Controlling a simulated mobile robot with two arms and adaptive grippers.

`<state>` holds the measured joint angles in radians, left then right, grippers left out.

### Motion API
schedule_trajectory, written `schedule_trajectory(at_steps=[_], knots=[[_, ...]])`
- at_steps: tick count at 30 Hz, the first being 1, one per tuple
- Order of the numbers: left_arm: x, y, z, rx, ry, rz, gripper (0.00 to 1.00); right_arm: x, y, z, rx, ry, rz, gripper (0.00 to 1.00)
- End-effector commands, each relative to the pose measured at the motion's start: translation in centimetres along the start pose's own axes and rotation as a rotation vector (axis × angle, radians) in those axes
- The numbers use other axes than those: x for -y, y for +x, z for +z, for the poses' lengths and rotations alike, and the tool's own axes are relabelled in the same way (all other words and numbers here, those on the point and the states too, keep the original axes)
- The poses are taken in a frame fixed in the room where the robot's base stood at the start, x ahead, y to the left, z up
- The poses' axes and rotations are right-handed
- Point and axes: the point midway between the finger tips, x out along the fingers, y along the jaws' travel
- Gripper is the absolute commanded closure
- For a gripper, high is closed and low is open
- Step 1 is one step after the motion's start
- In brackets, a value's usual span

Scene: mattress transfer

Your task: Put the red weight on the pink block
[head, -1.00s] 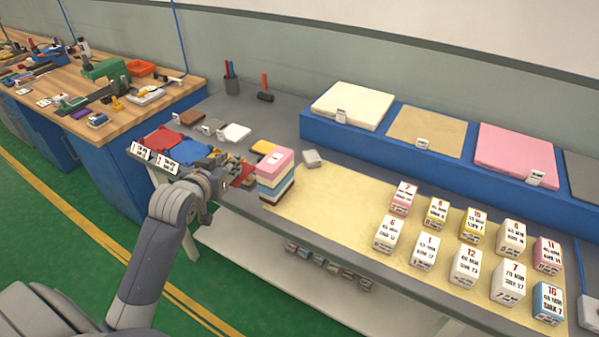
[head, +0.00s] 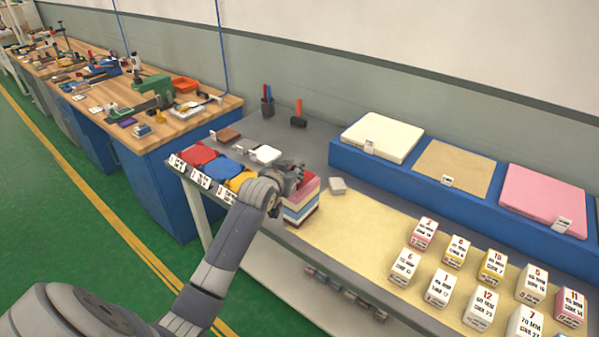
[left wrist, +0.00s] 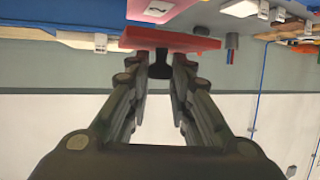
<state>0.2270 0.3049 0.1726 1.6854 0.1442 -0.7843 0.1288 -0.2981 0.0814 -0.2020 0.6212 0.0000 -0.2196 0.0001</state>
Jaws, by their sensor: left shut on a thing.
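My left gripper (head: 296,180) is at the layered stack near the table's left front. It is shut on the black knob (left wrist: 160,66) of a flat red weight (left wrist: 170,40), seen in the left wrist view. In the head view the red weight (head: 306,179) is partly hidden by the gripper and sits at the top of the stack. The pink block (head: 303,196) is the top layer, above white, blue and dark layers. Its labelled face shows in the left wrist view (left wrist: 160,10). Whether weight and block touch, I cannot tell. My right gripper is out of view.
Other red (head: 195,157), blue (head: 222,166) and yellow (head: 240,181) pieces lie left of the stack. Several labelled boxes stand on the tan mat (head: 350,225). A blue shelf (head: 400,185) carries coloured slabs.

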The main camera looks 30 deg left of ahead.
Motion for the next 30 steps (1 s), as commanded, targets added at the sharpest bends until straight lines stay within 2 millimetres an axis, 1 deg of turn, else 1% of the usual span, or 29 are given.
schedule_trajectory(at_steps=[1,6,9,11,15,19,25,30], knots=[[-0.3,0.6,-0.7,-0.006,-0.001,0.001,1.00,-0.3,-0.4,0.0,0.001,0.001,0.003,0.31],[-0.6,2.2,-1.1,-0.007,0.000,0.000,1.00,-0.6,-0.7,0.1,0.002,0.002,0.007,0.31],[-0.8,2.6,-1.1,-0.006,0.001,0.000,1.00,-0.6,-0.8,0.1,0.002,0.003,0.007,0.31],[-0.8,2.7,-0.7,-0.003,0.001,0.000,1.00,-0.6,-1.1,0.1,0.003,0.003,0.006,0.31],[-0.8,3.3,0.8,-0.002,0.000,0.001,1.00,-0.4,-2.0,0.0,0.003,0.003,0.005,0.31],[-0.8,3.8,1.9,-0.004,0.000,0.001,1.00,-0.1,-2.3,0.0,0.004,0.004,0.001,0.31],[-0.8,3.9,2.2,-0.007,0.000,0.001,1.00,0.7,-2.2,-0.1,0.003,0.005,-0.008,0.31],[-0.8,4.0,2.4,-0.006,0.000,0.000,1.00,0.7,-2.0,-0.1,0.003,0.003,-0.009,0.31]])
